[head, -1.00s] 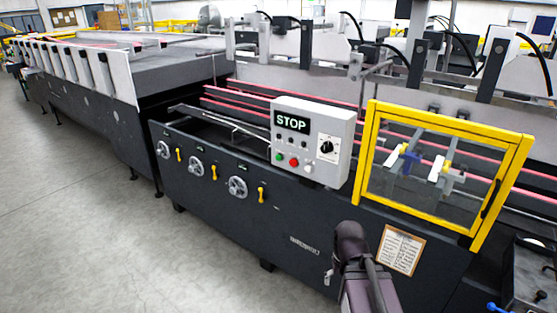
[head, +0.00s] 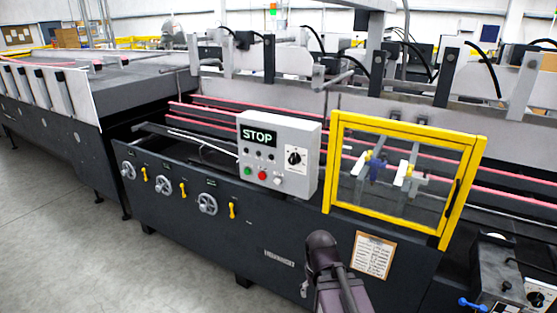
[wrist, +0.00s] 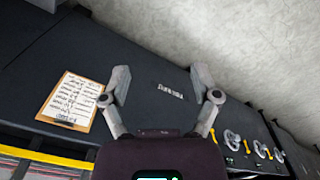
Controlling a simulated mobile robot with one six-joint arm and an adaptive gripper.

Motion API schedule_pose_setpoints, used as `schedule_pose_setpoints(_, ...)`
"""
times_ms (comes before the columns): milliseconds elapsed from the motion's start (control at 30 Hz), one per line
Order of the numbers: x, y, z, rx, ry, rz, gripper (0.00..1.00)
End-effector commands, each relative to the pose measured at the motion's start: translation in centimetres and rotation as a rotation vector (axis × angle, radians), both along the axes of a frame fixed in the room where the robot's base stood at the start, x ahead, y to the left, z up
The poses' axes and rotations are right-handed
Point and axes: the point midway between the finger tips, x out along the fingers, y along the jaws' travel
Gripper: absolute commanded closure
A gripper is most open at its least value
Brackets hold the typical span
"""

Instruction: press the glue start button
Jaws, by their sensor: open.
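A light grey control box (head: 308,150) stands on the front of the folder gluer in the head view. Its screen (head: 258,135) reads STOP. Below are a green button (head: 248,171), a red button (head: 262,175) and a whitish button (head: 277,180), with small dark buttons above them and a black rotary knob (head: 294,158) at right. I cannot read which button is the glue start. In the wrist view my gripper (wrist: 161,82) is open and empty, its fingers spread over the machine's dark front panel (wrist: 140,50). The control box is not clearly seen there.
A yellow-framed clear guard (head: 395,120) stands right of the box. A clipboard notice (head: 373,255) is on the panel, also seen in the wrist view (wrist: 72,101). Handwheels (head: 207,204) and yellow handles (head: 183,189) are at left. The floor (head: 60,230) in front is clear.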

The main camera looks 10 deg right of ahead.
Motion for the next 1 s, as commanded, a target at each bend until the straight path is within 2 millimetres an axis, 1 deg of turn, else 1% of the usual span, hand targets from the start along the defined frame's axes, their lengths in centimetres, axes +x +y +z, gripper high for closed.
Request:
schedule_pose_setpoints(33,0.0,0.0,0.0,0.0,0.0,0.0,0.5)
schedule_pose_setpoints(67,0.0,0.0,0.0,0.0,0.0,0.0,0.59)
schedule_pose_setpoints(100,0.0,0.0,0.0,0.0,0.0,0.0,0.71)
schedule_pose_setpoints(167,0.0,0.0,0.0,0.0,0.0,0.0,0.89)
schedule_pose_setpoints(200,0.0,0.0,0.0,0.0,0.0,0.0,1.0)
schedule_pose_setpoints(1000,0.0,0.0,0.0,0.0,0.0,0.0,1.0)
